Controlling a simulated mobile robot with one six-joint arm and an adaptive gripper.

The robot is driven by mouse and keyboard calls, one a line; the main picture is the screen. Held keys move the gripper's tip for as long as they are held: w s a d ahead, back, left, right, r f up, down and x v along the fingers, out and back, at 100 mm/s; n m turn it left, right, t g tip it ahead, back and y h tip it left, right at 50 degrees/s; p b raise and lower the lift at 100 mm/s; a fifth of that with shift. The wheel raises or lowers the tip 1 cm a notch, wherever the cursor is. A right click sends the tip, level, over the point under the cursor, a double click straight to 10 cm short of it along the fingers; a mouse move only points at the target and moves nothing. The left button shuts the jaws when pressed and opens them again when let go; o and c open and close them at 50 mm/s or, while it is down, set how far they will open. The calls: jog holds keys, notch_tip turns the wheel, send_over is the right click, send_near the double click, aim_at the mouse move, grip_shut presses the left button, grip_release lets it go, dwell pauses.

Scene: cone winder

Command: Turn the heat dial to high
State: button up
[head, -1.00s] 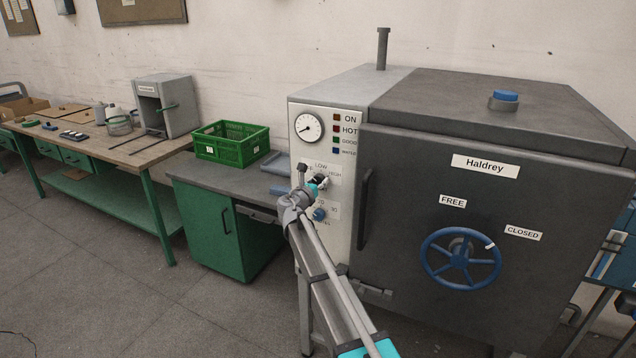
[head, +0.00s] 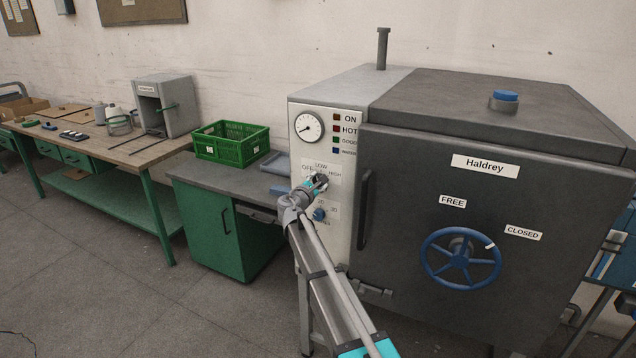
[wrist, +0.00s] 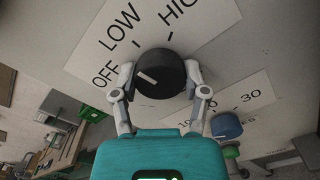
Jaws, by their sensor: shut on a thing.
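The heat dial is a round black knob (wrist: 166,66) with a white pointer mark, on a white label plate reading OFF, LOW and HIGH. In the wrist view its mark points toward the OFF side. My gripper (wrist: 159,76) is shut on the dial, with one finger on each side of it. In the head view my gripper (head: 313,186) is at the control panel (head: 345,209) of the grey oven and partly covers the dial (head: 322,179).
A blue timer knob (wrist: 226,126) sits close beside the dial, below it in the head view (head: 319,214). The oven door has a black handle (head: 366,209) and a blue handwheel (head: 460,258). A green crate (head: 231,146) stands on the bench at left.

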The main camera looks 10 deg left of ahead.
jog(key=m, duration=0.6)
jog(key=shift+m, duration=0.3)
jog(key=m, duration=0.6)
jog(key=shift+m, duration=0.4)
jog(key=o, duration=1.1)
jog(key=shift+o, duration=0.2)
jog(key=shift+s, duration=0.1)
jog(key=v, duration=1.1)
jog(key=shift+s, duration=0.4)
jog(key=shift+a, duration=0.1)
